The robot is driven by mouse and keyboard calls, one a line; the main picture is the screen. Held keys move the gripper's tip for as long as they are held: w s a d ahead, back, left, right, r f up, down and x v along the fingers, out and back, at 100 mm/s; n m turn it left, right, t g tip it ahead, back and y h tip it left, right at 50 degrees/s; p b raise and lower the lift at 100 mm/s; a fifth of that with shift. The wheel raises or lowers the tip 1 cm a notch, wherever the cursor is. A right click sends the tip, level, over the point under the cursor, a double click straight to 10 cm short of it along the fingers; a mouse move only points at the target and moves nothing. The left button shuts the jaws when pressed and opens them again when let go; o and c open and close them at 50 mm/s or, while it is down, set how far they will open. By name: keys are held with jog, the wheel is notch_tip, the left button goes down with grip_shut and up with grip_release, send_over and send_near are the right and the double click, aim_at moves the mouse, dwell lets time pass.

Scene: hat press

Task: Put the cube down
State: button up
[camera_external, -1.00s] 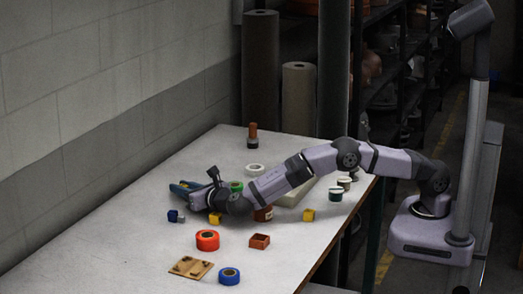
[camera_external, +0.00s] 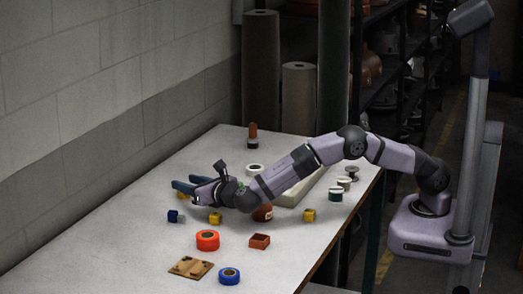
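My gripper (camera_external: 190,184) is low over the far left part of the white table, with its blue fingers pointing left. A small yellow cube (camera_external: 183,196) shows just below the fingers, partly hidden by them. I cannot tell whether the fingers touch it or whether it rests on the table. Another yellow cube (camera_external: 215,218) sits below my wrist, and a third yellow cube (camera_external: 309,215) lies further right. A blue cube (camera_external: 173,216) with a grey piece beside it lies to the left.
An orange tape roll (camera_external: 208,240), a red-brown open box (camera_external: 260,241), a wooden board (camera_external: 191,267) and a blue tape roll (camera_external: 229,276) lie at the front. A white roll (camera_external: 255,169) and several spools (camera_external: 335,194) are further back. The front left table is clear.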

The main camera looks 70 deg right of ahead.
jog(key=shift+r, duration=2.7)
jog(key=s+d+r+m+g+p, duration=0.3)
jog(key=s+d+m+g+p, duration=0.2)
jog(key=s+d+m+p, duration=0.45)
jog(key=s+d+r+m+g+p, duration=0.45)
jog(key=s+d+p, duration=0.3)
jog(key=d, duration=0.55)
jog(key=s+d+r+m+g+y+p, duration=0.1)
jog(key=s+r+m+g+y+p, duration=0.1)
jog(key=s+m+p, duration=0.6)
jog(key=s+d+r+m+g+y+p, duration=0.1)
jog(key=s+r+m+g+y+p, duration=0.2)
jog(key=s, duration=1.5)
notch_tip(320, 180, up, 3)
jog(key=m+y+p, duration=0.1)
jog(key=m+p, duration=0.4)
jog(key=m, duration=0.1)
jog(key=shift+s+m, duration=0.3)
jog(key=shift+s, duration=0.05)
